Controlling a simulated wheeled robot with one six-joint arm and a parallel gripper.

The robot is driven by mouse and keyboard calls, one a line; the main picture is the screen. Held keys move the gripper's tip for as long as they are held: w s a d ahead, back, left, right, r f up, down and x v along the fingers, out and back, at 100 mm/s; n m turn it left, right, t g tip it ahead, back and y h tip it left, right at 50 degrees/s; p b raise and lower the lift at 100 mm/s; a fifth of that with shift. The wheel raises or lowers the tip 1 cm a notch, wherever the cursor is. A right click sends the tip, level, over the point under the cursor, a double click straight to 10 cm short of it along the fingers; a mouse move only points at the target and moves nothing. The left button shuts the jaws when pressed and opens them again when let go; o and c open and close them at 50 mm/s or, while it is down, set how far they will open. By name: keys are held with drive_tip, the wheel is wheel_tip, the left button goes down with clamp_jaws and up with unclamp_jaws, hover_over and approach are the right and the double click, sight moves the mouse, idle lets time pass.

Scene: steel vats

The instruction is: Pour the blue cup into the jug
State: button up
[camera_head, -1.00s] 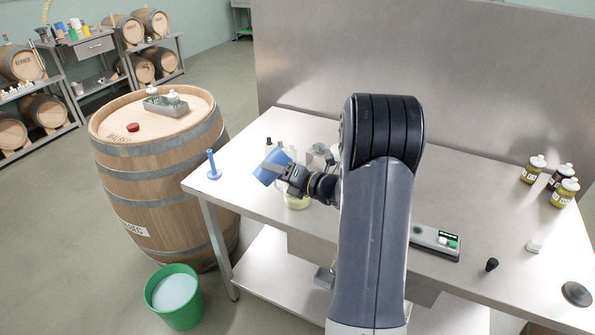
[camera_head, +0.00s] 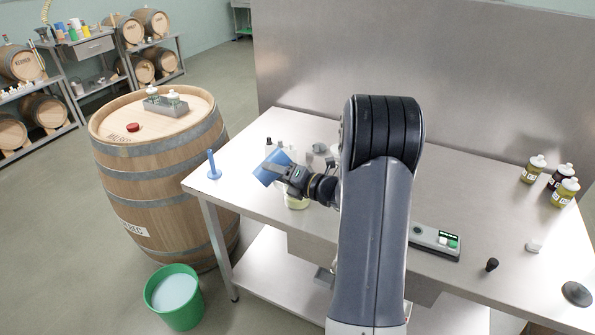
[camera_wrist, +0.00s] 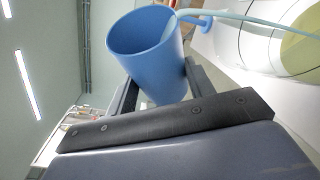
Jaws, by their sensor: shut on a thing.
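The blue cup (camera_head: 272,168) is tilted above the left part of the steel table. My gripper (camera_head: 284,174) is shut on it; in the wrist view the cup (camera_wrist: 150,50) sits between the two fingers, its mouth showing. A pale stream (camera_wrist: 255,20) runs from the cup's rim toward the right of the wrist view. It passes by a clear round vessel with a yellow-green bottom, seemingly the jug (camera_wrist: 300,45). In the head view the jug (camera_head: 297,202) shows only as a yellowish part below my gripper, mostly hidden; where the stream lands is not clear there.
A blue peg on a round base (camera_head: 213,167) stands at the table's left corner. Small bottles stand behind the cup. A scale-like device (camera_head: 434,241), a black stopper (camera_head: 491,264) and several yellow-labelled bottles (camera_head: 534,168) are at right. A barrel (camera_head: 160,180) and green bucket (camera_head: 174,300) stand left.

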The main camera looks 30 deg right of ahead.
drive_tip(key=shift+f+m, duration=0.1)
drive_tip(key=shift+m, duration=0.2)
idle(0.5)
drive_tip(key=shift+r+m+t+y+p, duration=0.3)
drive_tip(key=shift+r+m+y+p, duration=0.15)
drive_tip(key=shift+m, duration=0.25)
idle(1.9)
drive_tip(key=shift+w+d+r+m+t+p, duration=0.1)
drive_tip(key=shift+d+r+m+t+p, duration=0.25)
drive_tip(key=shift+d+m+p, duration=0.3)
idle(1.4)
